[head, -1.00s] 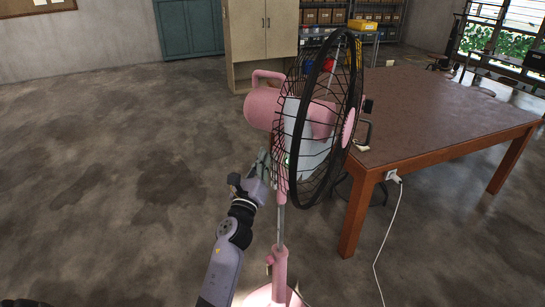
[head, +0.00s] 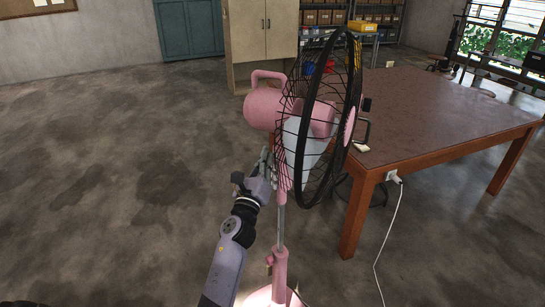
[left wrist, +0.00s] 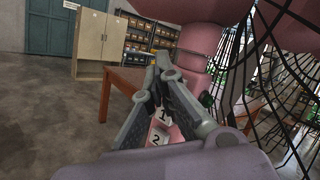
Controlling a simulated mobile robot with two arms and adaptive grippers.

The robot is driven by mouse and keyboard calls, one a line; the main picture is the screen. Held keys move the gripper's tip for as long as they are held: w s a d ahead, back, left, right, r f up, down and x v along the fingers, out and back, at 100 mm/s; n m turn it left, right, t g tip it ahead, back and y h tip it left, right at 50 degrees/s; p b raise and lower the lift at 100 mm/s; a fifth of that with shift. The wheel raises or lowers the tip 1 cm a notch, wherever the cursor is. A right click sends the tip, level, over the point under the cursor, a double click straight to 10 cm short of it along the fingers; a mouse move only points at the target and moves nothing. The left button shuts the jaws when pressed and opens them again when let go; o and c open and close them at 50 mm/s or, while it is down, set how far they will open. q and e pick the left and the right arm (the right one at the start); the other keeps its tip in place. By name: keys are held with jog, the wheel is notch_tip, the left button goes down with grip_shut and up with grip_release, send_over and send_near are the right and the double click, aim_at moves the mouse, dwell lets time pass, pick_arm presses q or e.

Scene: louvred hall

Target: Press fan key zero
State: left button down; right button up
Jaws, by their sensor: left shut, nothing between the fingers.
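The pink standing fan (head: 266,108) has a black wire cage and stands left of the table. Its pole runs down to a pink base. My left gripper (head: 265,162) is beside the upper pole, just below the motor housing. In the left wrist view the gripper (left wrist: 163,66) is shut and empty, with its fingertips close to the pink neck of the fan (left wrist: 197,45). White keys marked 1 (left wrist: 162,116) and 2 (left wrist: 157,138) show between the fingers. I see no key marked zero; the fingers cover part of the panel. I cannot tell whether the tips touch it.
A brown table (head: 440,110) stands to the right of the fan, close to the cage. A white cable (head: 388,235) hangs from a socket on its edge. A cabinet (head: 262,40) and shelves are at the back. The floor on the left is clear.

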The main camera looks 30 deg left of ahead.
pick_arm(q)
jog(key=shift+s, duration=0.1)
jog(key=shift+s+a, duration=0.35)
jog(key=shift+s, duration=0.3)
jog(key=shift+s+a+p, duration=0.15)
jog(key=shift+s+a, duration=0.3)
jog(key=shift+s, duration=0.25)
jog(key=shift+s+a+p, duration=0.2)
jog(key=shift+s+a, duration=0.2)
jog(key=shift+s, duration=0.35)
jog(key=shift+s+a+p, duration=0.15)
jog(key=shift+s+a, duration=0.3)
jog(key=shift+s, duration=0.25)
